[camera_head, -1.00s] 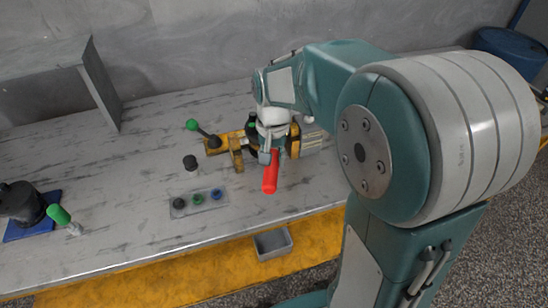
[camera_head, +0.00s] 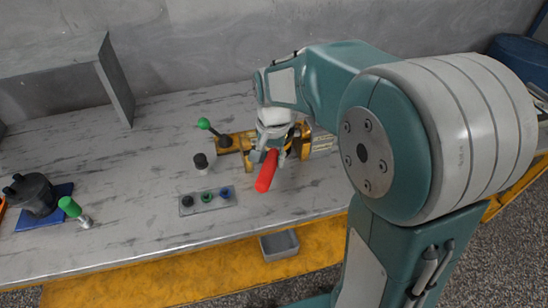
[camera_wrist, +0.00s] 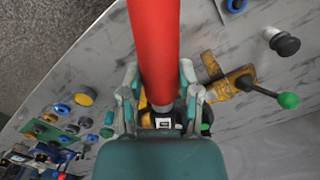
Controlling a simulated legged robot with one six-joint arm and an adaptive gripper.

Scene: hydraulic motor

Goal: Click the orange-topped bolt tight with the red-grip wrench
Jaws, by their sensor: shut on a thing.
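The red-grip wrench (camera_head: 266,172) is held in my gripper (camera_head: 270,148) over the yellow fixture on the bench. Its red handle points toward the bench's front edge and down-left in the head view. In the wrist view, the red handle (camera_wrist: 155,45) runs up from between the two fingers of my gripper (camera_wrist: 160,95), which are shut on the tool. The wrench's working end is hidden by my gripper. I cannot make out the orange-topped bolt in either view; my gripper and the wrench may cover it.
A yellow fixture (camera_head: 231,143) carries a lever with a green ball (camera_head: 203,123). A black-topped piece (camera_head: 201,160) and a grey tray (camera_head: 207,201) of small round parts lie left. The bench front is mostly clear.

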